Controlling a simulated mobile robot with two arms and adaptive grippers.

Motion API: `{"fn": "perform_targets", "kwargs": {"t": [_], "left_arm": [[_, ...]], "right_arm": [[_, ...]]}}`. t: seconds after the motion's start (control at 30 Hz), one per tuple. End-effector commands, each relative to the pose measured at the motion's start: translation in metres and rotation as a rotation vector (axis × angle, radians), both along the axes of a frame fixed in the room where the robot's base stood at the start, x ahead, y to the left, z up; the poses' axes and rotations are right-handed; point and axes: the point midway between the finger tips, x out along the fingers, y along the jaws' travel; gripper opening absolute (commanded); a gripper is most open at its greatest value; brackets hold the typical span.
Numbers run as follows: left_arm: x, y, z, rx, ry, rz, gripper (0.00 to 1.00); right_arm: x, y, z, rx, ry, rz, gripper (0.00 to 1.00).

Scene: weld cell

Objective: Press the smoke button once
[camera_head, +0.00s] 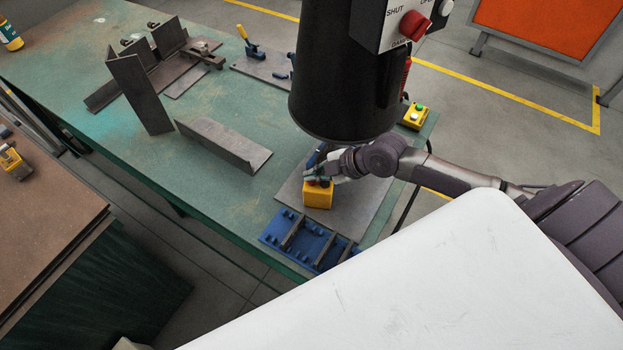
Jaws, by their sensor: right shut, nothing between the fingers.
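A small yellow button box (318,198) sits on a grey metal plate (362,213) near the green table's front right corner. My right gripper (322,177) is shut and empty, with its fingertips at the top of this box. The fingers hide most of the box's top, so I cannot tell whether they touch or press a button. A second yellow box (414,117) with a green button and a pale one stands behind my right arm. No label naming the smoke button is readable on either box. My left gripper is not in view.
A large black hood (345,75) with a red damper knob (415,25) hangs just above my right gripper. A blue fixture (306,240) lies in front of the box. Angle steel (224,146) lies to the left on the green table (190,170). An orange screen (545,22) stands behind.

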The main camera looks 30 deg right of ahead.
Motion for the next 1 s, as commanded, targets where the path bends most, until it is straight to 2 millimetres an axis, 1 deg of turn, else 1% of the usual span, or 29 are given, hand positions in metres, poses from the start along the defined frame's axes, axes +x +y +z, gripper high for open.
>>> {"fn": "perform_targets", "kwargs": {"t": [0.77, 1.0], "left_arm": [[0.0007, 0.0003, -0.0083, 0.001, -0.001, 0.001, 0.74], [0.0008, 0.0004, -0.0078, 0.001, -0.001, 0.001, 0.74]], "right_arm": [[0.0000, -0.0003, -0.0096, -0.001, 0.000, -0.001, 0.00], [-0.0001, -0.0003, -0.0094, -0.001, 0.001, 0.000, 0.00]]}}
